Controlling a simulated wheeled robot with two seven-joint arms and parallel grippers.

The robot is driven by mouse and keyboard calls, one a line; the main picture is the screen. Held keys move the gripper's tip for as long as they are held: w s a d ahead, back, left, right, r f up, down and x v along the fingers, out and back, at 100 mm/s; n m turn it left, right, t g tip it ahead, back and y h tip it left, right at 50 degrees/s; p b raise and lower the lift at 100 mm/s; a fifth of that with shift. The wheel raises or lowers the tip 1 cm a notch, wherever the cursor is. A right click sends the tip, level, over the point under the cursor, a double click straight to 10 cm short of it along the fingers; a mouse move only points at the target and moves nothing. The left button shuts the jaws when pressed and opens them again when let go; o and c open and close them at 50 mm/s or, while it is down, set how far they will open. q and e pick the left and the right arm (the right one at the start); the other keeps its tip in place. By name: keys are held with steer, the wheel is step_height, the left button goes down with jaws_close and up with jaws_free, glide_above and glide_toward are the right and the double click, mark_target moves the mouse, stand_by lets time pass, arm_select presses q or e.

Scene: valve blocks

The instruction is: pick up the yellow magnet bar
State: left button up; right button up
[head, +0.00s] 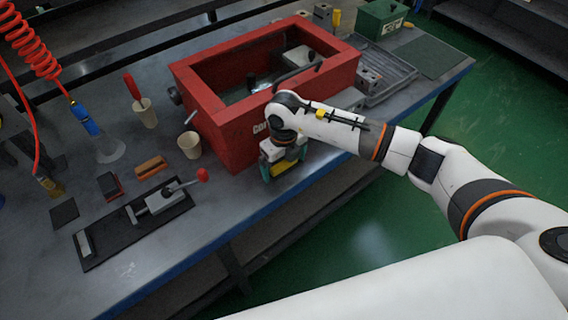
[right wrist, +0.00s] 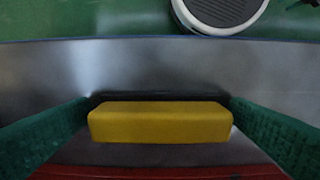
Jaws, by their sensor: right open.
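The yellow magnet bar (right wrist: 160,123) lies across the middle of the right wrist view, close to a grey metal surface. My right gripper (right wrist: 160,130) is open, with one green finger at each end of the bar. The fingertips look very close to the bar's ends; I cannot tell if they touch. In the head view my right gripper (head: 283,167) points down at the table's front edge, just in front of the red box. A small yellow patch (head: 279,169) shows there, mostly hidden by the gripper. My left gripper is not in view.
The large red open box (head: 213,128) stands right behind my right gripper. Left of it are two cups (head: 190,145), a brown block (head: 150,167) and a red-knobbed clamp (head: 160,204) on a black plate. A grey tray (head: 388,78) lies to the right.

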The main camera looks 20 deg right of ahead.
mark_target(284, 162)
steer(key=c, duration=1)
step_height(284, 162, up, 10)
steer(key=shift+r+b, duration=0.1)
steer(key=shift+b, duration=0.75)
steer(key=shift+c, duration=0.2)
steer(key=o, duration=0.6)
steer(key=c, duration=0.4)
